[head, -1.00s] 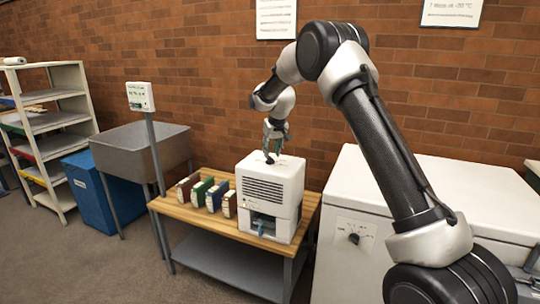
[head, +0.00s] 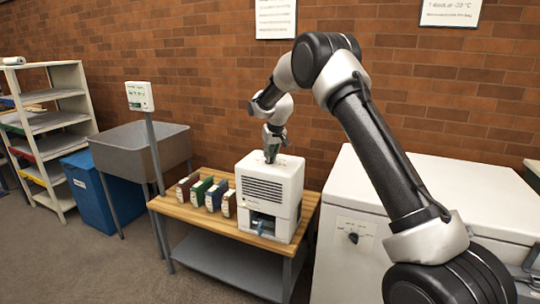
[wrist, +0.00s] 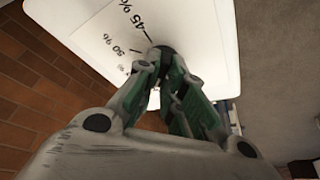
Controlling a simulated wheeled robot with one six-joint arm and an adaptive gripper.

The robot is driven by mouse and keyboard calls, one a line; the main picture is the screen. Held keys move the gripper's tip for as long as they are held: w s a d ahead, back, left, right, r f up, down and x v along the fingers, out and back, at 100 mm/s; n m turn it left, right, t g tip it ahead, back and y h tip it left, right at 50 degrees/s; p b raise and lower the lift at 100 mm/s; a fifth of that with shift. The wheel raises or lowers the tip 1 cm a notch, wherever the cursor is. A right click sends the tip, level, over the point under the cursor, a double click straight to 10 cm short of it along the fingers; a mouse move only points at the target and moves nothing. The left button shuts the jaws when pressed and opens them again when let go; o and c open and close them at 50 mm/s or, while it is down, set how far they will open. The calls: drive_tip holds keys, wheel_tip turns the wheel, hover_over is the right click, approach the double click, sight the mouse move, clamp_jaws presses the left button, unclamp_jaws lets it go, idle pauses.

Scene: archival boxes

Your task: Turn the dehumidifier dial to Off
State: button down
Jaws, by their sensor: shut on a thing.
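The dehumidifier (head: 270,192) is a white box with a dark front grille, standing on a wooden-topped bench. Its dial (wrist: 160,54) is a dark round knob on the top face, mostly hidden by my fingers. Printed marks "45 %" and "50 %" show beside the dial on the label (wrist: 110,38) in the wrist view; other marks are hidden or too small to read. My gripper (head: 271,158) points down at the top of the dehumidifier. Its green-sided fingers (wrist: 163,75) are shut on the dial. Where the dial's pointer stands is hidden.
Several small upright boxes (head: 229,204) stand left of the dehumidifier on the bench (head: 175,206). A white chest freezer (head: 350,190) with its own dial (head: 353,238) stands to the right. A grey sink (head: 140,152) and a post-mounted sign (head: 140,96) are to the left.

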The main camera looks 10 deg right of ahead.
drive_tip(key=shift+f, duration=0.15)
drive_tip(key=n+y, duration=0.1)
drive_tip(key=n, duration=0.2)
drive_tip(key=shift+d+n+g, duration=0.15)
drive_tip(key=shift+n+g, duration=0.15)
drive_tip(key=shift+g, duration=0.1)
drive_tip(key=n+y, duration=0.1)
drive_tip(key=n, duration=0.1)
drive_tip(key=n+g, duration=0.1)
drive_tip(key=n, duration=0.2)
drive_tip(key=shift+y, duration=0.4)
drive_tip(key=shift+f+n, duration=0.1)
drive_tip(key=shift+n, duration=0.2)
drive_tip(key=c, duration=1.5)
unclamp_jaws()
